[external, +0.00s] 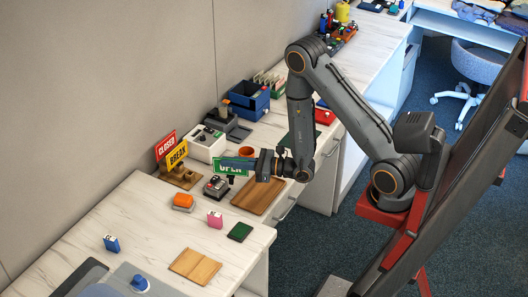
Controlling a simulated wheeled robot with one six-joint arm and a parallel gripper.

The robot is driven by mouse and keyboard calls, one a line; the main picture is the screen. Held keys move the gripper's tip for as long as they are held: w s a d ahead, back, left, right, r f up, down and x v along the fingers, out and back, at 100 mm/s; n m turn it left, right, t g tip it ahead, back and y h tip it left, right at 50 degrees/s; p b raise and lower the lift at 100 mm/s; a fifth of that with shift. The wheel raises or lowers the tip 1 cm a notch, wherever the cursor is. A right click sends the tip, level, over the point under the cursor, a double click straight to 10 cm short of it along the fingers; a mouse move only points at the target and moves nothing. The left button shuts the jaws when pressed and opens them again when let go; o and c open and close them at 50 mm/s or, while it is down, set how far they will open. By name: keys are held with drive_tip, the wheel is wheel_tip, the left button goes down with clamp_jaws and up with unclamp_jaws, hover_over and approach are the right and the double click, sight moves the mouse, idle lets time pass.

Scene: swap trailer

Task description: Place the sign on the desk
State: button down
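A green OPEN sign (222,170) is at the tips of my gripper (236,163), upright and above the desk. The dark fingers cover its upper part, and my gripper appears shut on it. To the left, a wooden stand (184,179) holds a red CLOSED sign (166,144) and a yellow BREAK sign (177,154). The pale marble-look desk (140,205) lies below. Whether the sign's lower end touches anything is hard to tell.
Near the sign are a small dark device (216,187), a wooden tray (257,196), an orange item (182,201) and a white machine (205,143). A pink item (215,220), a dark green pad (240,232) and a wooden board (195,266) lie nearer. The left desk has bare room.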

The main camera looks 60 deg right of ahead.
drive_tip(key=w+a+r+n+g+y, duration=0.1)
drive_tip(key=a+r+n+g+y, duration=0.3)
drive_tip(key=a, duration=0.8)
drive_tip(key=w+a+r+n+g+y, duration=0.1)
drive_tip(key=a+r+n+g+y, duration=0.2)
drive_tip(key=a+g, duration=0.5)
drive_tip(key=w+a+r+n+g+y, duration=0.2)
drive_tip(key=a+r+n+g+y, duration=0.2)
drive_tip(key=a, duration=1.1)
drive_tip(key=r+n+g, duration=0.1)
drive_tip(key=n+g, duration=0.1)
drive_tip(key=n, duration=0.1)
drive_tip(key=shift+a+r+n+y, duration=0.15)
drive_tip(key=shift+a+n+y, duration=0.15)
drive_tip(key=shift+a, duration=0.1)
wheel_tip(320, 180, down, 10)
drive_tip(key=p, duration=0.2)
drive_tip(key=shift+r, duration=0.15)
drive_tip(key=shift+f, duration=0.25)
drive_tip(key=c, duration=2)
unclamp_jaws()
